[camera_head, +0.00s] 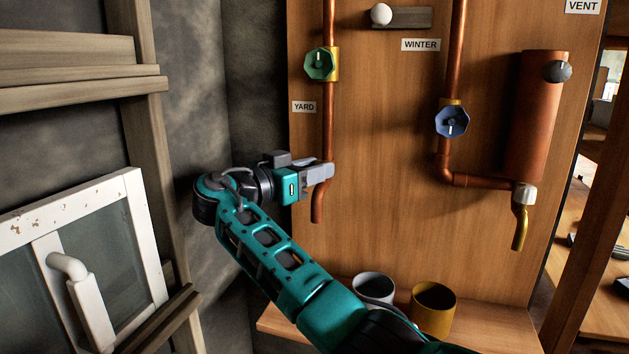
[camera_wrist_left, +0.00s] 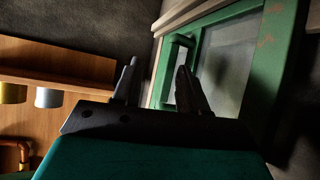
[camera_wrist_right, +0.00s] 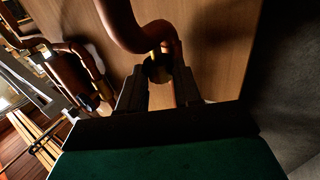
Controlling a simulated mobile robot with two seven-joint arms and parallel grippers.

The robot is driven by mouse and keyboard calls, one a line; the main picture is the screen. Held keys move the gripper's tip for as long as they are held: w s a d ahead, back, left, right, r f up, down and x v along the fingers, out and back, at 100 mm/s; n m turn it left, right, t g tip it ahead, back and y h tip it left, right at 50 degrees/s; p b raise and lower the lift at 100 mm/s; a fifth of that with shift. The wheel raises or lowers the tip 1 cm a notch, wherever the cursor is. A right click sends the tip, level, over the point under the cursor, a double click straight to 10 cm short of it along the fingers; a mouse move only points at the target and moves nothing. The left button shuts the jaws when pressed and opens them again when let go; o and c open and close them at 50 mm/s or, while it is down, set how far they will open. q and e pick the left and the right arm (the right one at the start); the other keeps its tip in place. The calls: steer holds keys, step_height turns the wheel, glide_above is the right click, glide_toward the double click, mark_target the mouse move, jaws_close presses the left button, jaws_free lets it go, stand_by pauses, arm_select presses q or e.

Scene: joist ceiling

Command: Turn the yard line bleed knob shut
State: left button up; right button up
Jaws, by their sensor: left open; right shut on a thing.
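The yard line is a copper pipe (camera_head: 328,115) beside the YARD label (camera_head: 304,107), with a green valve handle (camera_head: 318,64) high on it. Its lower end curves down to an open mouth. My right gripper (camera_head: 326,171) is at the pipe's lower part and hides the bleed knob in the head view. In the right wrist view, the small dark, brassy bleed knob (camera_wrist_right: 157,68) sits between the fingers, which are shut on it. The pipe bend is just beyond. My left gripper (camera_wrist_left: 157,72) is open and empty, seen only in its wrist view.
A WINTER line with a blue handle (camera_head: 451,121) and a copper tank (camera_head: 538,115) are to the right. A grey cup (camera_head: 373,287) and a yellow cup (camera_head: 434,303) stand on the shelf below. A white-framed window (camera_head: 85,240) is at left; a green-framed one (camera_wrist_left: 230,60) faces my left gripper.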

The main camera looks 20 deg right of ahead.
steer(key=shift+a+f+m+g+h, duration=0.1)
steer(key=shift+m+g+h, duration=0.2)
steer(key=shift+m+g, duration=0.15)
steer(key=shift+w+m+g+h+b, duration=0.1)
steer(key=shift+m+g+h+b, duration=0.25)
steer(key=shift+g+b, duration=0.3)
steer(key=o, duration=1)
steer(key=shift+o, duration=0.2)
